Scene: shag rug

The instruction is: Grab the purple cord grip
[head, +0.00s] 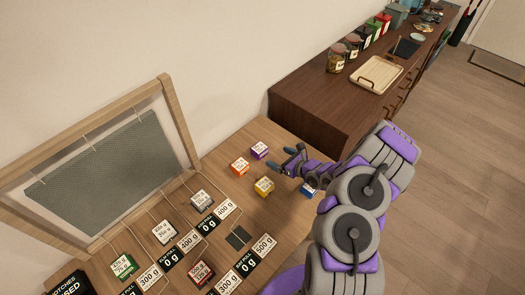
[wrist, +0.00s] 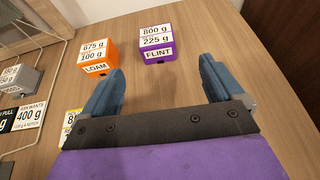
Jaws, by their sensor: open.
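The purple cord grip (head: 259,150) is a small purple block with a white label on the wooden table, at the far side of a loose group of blocks. In the wrist view, the purple block (wrist: 157,54) reads 800 g, 225 g and FLINT. My gripper (head: 288,160) is to its right in the head view, apart from it. In the wrist view, my gripper (wrist: 161,80) has its two blue fingers spread wide with nothing between them. The purple block is beyond the fingertips, roughly in line with the gap.
An orange LOAM block (wrist: 99,57) is left of the purple one. A yellow block (head: 264,187) and a partly hidden blue block (head: 309,190) are nearer. Several labelled blocks and cards stand by a wood-framed mesh panel (head: 105,170). A dark cabinet (head: 310,104) is behind.

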